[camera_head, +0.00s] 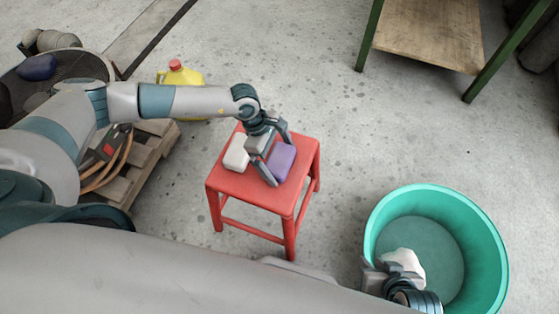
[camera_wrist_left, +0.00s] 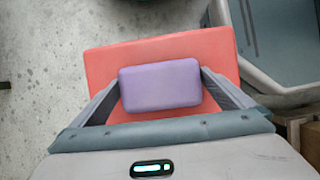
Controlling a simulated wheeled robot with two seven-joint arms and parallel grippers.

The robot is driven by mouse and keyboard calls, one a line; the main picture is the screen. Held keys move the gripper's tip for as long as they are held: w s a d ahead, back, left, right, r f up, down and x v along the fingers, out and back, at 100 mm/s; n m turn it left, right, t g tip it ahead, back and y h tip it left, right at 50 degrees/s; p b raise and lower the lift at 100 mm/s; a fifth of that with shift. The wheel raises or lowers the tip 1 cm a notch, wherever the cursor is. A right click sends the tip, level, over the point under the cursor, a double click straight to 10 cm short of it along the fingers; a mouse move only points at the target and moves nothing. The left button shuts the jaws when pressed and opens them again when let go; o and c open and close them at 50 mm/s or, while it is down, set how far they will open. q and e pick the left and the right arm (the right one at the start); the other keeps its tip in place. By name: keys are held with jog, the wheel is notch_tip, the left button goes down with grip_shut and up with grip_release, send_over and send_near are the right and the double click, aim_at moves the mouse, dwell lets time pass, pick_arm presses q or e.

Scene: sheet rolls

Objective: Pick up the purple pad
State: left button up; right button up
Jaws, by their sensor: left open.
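The purple pad (camera_head: 283,160) lies on the red stool's seat (camera_head: 245,187). It also shows in the left wrist view (camera_wrist_left: 159,85), flat on the red seat. My left gripper (camera_head: 281,163) is open over the stool, with a finger on either side of the pad. In the left wrist view the pad sits between the two fingers (camera_wrist_left: 160,80); whether they touch it I cannot tell. My right gripper (camera_head: 388,275) is at the green tub, by a white lump (camera_head: 407,259); whether it grips the lump I cannot tell.
A white pad (camera_head: 236,153) lies on the stool, left of the purple one. The green tub (camera_head: 497,240) stands at the right. A yellow jug (camera_head: 187,78), a wooden pallet (camera_head: 150,150) and a wooden table with green legs (camera_head: 425,32) stand around. Floor is clear between stool and table.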

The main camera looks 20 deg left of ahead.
aim_at(284, 160)
pick_arm(q)
jog(key=c, duration=0.7)
jog(key=shift+c, duration=0.2)
jog(key=shift+r, duration=0.15)
jog(key=shift+r, duration=0.55)
notch_tip(284, 160, up, 2)
jog(key=shift+r, duration=0.2)
jog(key=s+d+r, duration=0.1)
jog(key=d+r, duration=0.6)
jog(key=d, duration=0.4)
jog(key=shift+s+d+r, duration=0.15)
jog(key=shift+s+d, duration=0.1)
jog(key=shift+s, duration=0.1)
